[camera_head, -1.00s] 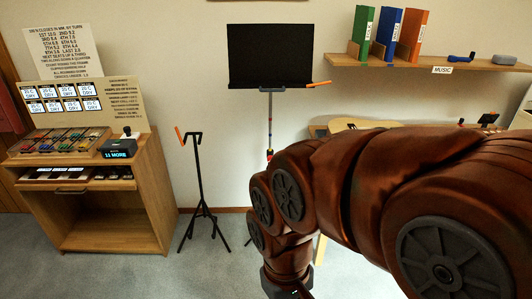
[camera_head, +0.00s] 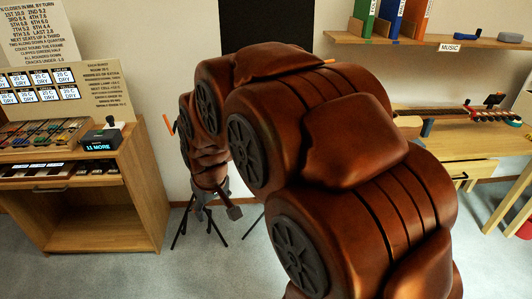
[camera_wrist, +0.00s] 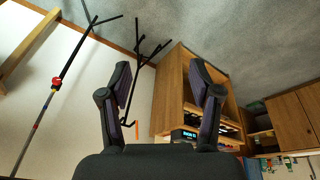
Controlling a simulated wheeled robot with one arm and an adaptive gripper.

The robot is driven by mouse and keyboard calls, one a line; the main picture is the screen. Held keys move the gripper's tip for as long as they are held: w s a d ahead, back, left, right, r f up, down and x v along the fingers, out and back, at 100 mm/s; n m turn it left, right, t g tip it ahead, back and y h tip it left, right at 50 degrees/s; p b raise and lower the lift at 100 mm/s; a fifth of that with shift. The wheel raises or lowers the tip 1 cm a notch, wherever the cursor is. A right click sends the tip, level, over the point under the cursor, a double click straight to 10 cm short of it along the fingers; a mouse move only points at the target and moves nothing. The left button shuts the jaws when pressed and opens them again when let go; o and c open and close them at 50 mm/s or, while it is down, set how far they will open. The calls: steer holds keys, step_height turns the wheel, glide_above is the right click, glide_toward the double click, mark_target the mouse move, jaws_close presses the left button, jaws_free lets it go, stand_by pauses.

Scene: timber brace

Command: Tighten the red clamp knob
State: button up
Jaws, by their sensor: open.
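The red clamp knob (camera_wrist: 57,82) shows in the wrist view at the left, small, on the thin pole (camera_wrist: 36,118) of the music stand. It is left of my gripper and apart from it. In the head view my arm hides the knob and the pole; only part of the black stand desk (camera_head: 265,22) shows above the arm. My gripper (camera_wrist: 160,64) is open and empty, its two dark fingers spread. In the head view my gripper (camera_head: 213,203) hangs in front of the stand legs at the left, partly hidden by my arm.
A wooden cabinet (camera_head: 105,220) stands at the left; it also shows beyond my fingers in the wrist view (camera_wrist: 172,75). A black stand (camera_wrist: 140,58) with orange tips is near it. A shelf (camera_head: 430,42) and a workbench (camera_head: 455,145) are at the right. Carpet is clear in front.

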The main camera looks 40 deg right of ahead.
steer(key=w+d+f+t+h+b, duration=0.2)
steer(key=w+d+f+t+b, duration=0.3)
steer(key=w+d, duration=0.75)
steer(key=w+d+f+t+h+b, duration=0.15)
steer(key=w+d+f+b, duration=0.25)
steer(key=w+d+f, duration=0.55)
steer(key=w+d+f+n+t+h+b, duration=0.1)
steer(key=w+d+f+t+h+b, duration=0.2)
steer(key=d, duration=0.6)
steer(key=w+d+f+h+b, duration=0.15)
steer(key=d+f, duration=0.25)
steer(key=d, duration=0.4)
steer(key=w+d+f+n+t+h+b, duration=0.15)
steer(key=w+d+f+b, duration=0.25)
steer(key=d, duration=0.5)
steer(key=shift+m, duration=0.45)
steer(key=x, duration=0.4)
steer(key=r+x, duration=0.1)
steer(key=x, duration=0.1)
steer(key=shift+w+d, duration=0.15)
steer(key=shift+w, duration=0.1)
steer(key=shift+w+d+f, duration=0.15)
steer(key=shift+w, duration=0.05)
